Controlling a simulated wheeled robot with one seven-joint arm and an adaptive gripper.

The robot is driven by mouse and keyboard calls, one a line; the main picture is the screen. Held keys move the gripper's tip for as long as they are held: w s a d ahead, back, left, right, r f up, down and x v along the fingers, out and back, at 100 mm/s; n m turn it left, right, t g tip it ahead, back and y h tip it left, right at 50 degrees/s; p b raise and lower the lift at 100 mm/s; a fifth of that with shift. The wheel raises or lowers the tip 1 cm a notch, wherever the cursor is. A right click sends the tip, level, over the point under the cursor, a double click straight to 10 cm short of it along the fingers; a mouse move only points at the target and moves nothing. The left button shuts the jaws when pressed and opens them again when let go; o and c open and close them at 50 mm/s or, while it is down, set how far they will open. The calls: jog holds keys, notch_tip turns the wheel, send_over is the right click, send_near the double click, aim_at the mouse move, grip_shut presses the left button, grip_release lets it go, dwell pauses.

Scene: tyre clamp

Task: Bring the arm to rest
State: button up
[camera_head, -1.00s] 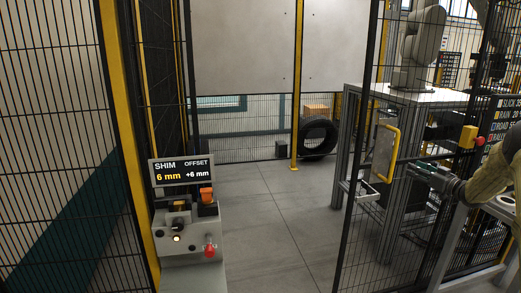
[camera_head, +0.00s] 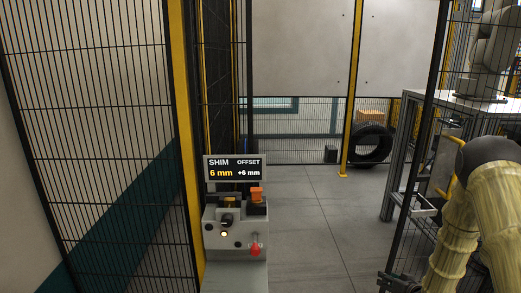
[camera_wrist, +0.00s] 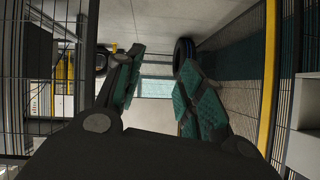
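My arm, in a yellowish sleeve, reaches in from the right edge of the head view and bends downward. The floor and a wall show past the fingers. No contact with other things shows.
A shim console (camera_head: 235,222) with a display reading 6 mm, +6 mm stands left of centre. Mesh fencing lines the left and right. A black tyre (camera_head: 371,145) stands at the back. A workbench (camera_head: 415,98) is behind my arm. The middle floor is clear.

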jog(key=s+a+f+g, duration=0.3)
jog(key=s+a+f, duration=0.4)
jog(key=s, duration=0.4)
jog(key=s+a+f+g, duration=0.3)
jog(key=s+a+f, duration=0.3)
jog(key=s+a, duration=0.45)
jog(key=s+a+g, duration=0.3)
jog(key=s+a, duration=0.1)
jog(key=s, duration=0.9)
jog(key=s+a+n+g+h, duration=0.1)
jog(key=s+a, duration=0.3)
jog(key=s, duration=1)
jog(key=shift+s+a+f+g, duration=0.15)
jog(key=shift+s+f+g, duration=0.05)
jog(key=shift+g, duration=0.7)
